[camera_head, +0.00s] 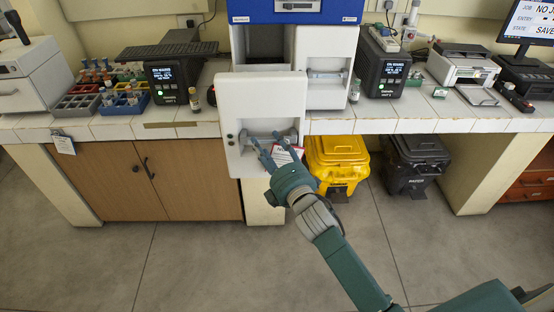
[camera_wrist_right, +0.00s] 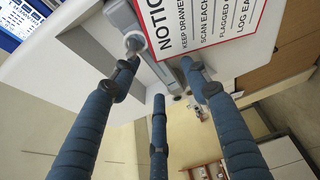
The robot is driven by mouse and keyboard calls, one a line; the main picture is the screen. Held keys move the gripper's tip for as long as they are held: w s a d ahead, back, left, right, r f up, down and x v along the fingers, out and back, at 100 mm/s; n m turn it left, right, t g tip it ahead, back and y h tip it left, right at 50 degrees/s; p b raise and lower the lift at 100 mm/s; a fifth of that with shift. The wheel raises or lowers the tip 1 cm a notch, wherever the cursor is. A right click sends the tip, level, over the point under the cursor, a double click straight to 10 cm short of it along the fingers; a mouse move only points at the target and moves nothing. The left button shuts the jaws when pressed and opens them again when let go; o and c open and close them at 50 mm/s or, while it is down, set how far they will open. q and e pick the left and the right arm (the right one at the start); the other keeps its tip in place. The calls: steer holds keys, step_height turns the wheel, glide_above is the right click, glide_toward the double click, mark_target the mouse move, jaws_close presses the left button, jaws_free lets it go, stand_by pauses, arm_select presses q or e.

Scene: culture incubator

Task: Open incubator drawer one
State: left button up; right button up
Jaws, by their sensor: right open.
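The incubator (camera_head: 295,12) is a white unit with a blue upper part on the tiled bench. Its left drawer (camera_head: 258,95) is pulled well out past the bench edge, with a dark opening behind its white front. Its right drawer (camera_head: 326,85) sits back in the unit. No drawer number is readable. My right gripper (camera_head: 268,147) is at the left drawer's recessed handle (camera_head: 262,137), its fingers spread. In the wrist view the handle (camera_wrist_right: 124,22) lies by the fingertips, beside a red-and-white notice (camera_wrist_right: 205,25). I cannot tell whether the fingers touch it. My left gripper is out of view.
A yellow bin (camera_head: 338,155) and a dark bin (camera_head: 418,155) stand under the bench, right of the drawer. Tube racks (camera_head: 122,105), a small vial (camera_head: 195,105) and a printer (camera_head: 462,66) are on the bench. The floor in front is clear.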

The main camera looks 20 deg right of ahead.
steer(key=s+d, duration=0.1)
steer(key=s, duration=0.8)
steer(key=shift+s, duration=0.35)
steer(key=shift+d, duration=0.1)
steer(key=s+d+f+m+g+b, duration=0.1)
steer(key=s+f+m+g, duration=0.25)
steer(key=f, duration=0.95)
steer(key=s+d+f+m+g+h, duration=0.15)
steer(key=s+f, duration=0.25)
steer(key=f, duration=0.9)
steer(key=s+f+m+g+b, duration=0.1)
steer(key=s+f+m+g, duration=0.25)
steer(key=f, duration=0.95)
steer(key=s+d+f+m+g, duration=0.1)
steer(key=s+f+m+g, duration=0.35)
steer(key=s+f, duration=1.35)
steer(key=s+f+m+g, duration=0.2)
steer(key=s+f, duration=0.1)
steer(key=s, duration=0.6)
steer(key=s+d+f+m+g+b, duration=0.1)
steer(key=s+f+g, duration=0.1)
steer(key=s, duration=0.8)
steer(key=shift+s+f+m, duration=0.3)
steer(key=shift+f+m, duration=0.1)
steer(key=shift+f, duration=0.2)
